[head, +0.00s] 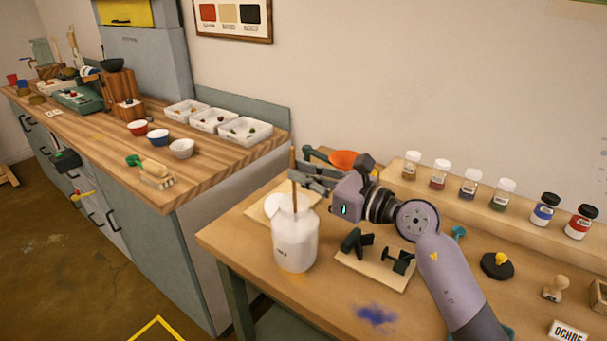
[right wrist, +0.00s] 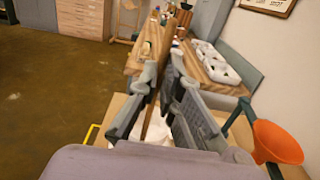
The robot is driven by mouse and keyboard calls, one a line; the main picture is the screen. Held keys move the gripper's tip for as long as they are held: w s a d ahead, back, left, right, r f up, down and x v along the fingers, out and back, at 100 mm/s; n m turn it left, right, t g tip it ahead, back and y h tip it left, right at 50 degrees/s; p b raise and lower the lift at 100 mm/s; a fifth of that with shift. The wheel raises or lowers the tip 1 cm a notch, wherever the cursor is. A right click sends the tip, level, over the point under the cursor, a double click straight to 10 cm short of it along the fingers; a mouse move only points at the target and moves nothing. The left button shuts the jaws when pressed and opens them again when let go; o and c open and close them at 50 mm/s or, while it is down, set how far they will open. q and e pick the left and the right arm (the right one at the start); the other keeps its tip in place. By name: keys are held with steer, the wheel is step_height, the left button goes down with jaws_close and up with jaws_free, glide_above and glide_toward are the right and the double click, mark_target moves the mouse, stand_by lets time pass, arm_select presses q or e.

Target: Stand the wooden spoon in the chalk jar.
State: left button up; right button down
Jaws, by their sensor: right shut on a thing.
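The white chalk jar (head: 296,246) stands upright near the left end of the front table. The wooden spoon (head: 294,178) is a thin brown stick, held near upright above the jar. Its lower end meets the jar's mouth in the head view; I cannot tell how far inside it is. My right gripper (head: 308,178) is shut on the spoon, just above and behind the jar. In the right wrist view the spoon (right wrist: 164,75) runs between the fingers (right wrist: 165,95), with a white surface below that is partly hidden. My left gripper is not in view.
An orange funnel (head: 343,160) is behind my right gripper. A board (head: 372,275) with dark green pieces lies right of the jar. Capped jars (head: 469,184) line the back shelf. The wooden counter (head: 215,165) at left holds bowls, a brush and white trays (head: 244,130).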

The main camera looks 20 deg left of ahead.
steer(key=c, duration=1.7)
jaws_free()
steer(key=v, duration=1.2)
steer(key=shift+r, duration=0.1)
